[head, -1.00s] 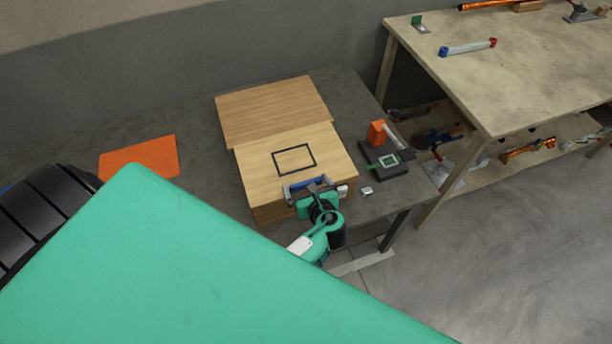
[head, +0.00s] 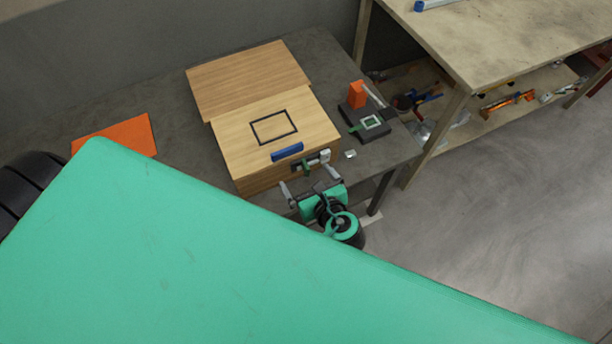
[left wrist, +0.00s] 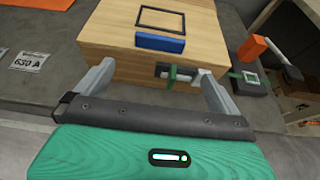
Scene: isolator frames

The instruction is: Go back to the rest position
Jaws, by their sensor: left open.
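My left gripper (head: 305,180) is open and empty, just in front of a wooden box (head: 285,162) on the grey table. In the left wrist view its two grey fingers (left wrist: 158,82) stand wide apart, with the box (left wrist: 195,55) beyond them. The fingers appear apart from the box. My right gripper is not in view.
A wooden board (head: 245,78) lies behind the box top. An orange sheet (head: 125,132) lies on the table at left. A dark fixture (head: 368,122) with an orange block (head: 357,94) stands right of the box. A workbench (head: 480,40) stands at the right, with open floor before it.

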